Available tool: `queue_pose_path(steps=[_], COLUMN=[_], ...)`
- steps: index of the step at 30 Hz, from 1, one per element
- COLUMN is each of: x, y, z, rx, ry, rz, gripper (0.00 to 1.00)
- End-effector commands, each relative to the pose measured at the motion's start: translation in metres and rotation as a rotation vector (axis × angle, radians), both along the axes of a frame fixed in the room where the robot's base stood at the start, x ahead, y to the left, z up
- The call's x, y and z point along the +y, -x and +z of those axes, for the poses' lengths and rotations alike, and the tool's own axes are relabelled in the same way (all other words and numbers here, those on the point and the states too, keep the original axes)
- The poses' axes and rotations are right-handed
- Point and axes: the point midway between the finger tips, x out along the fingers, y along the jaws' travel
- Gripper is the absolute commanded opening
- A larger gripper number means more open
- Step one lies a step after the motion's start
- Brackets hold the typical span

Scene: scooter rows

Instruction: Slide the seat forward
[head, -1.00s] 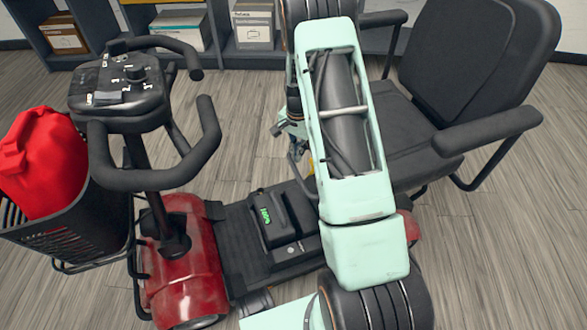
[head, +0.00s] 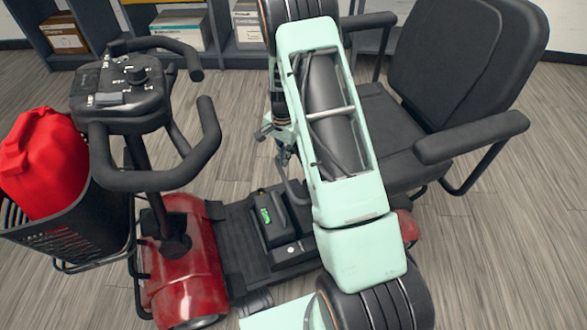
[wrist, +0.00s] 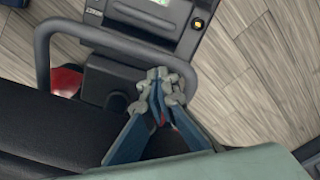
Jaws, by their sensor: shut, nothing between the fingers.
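The black seat (head: 395,130), with its backrest (head: 460,60) and armrests, is on the right side of the red scooter in the head view. Its dark cushion (wrist: 50,130) fills the lower left of the wrist view. A grey looped bar (wrist: 110,42) arches out from the seat's front edge, over the scooter's black deck. My gripper (wrist: 160,92) is shut and empty; its fingertips are at the bar's right end, and I cannot tell if they touch it. In the head view my gripper (head: 280,138) is partly hidden by my arm.
The tiller with handlebars (head: 150,140) stands left of the seat. A black battery box (head: 272,215) sits on the deck (head: 232,235). A front basket (head: 85,235) holds a red bag (head: 42,165). Shelves (head: 220,35) with boxes stand behind. Wooden floor between is clear.

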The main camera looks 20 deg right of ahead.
Motion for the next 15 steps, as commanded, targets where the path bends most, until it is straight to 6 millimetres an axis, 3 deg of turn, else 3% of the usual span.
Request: queue_pose_path(steps=[1, 15], x=[0.007, 0.026], y=[0.010, 0.010], z=[-0.008, -0.008], rx=[0.024, 0.023], ry=[-0.009, -0.007], rz=[0.007, 0.005], gripper=[0.00, 0.00])
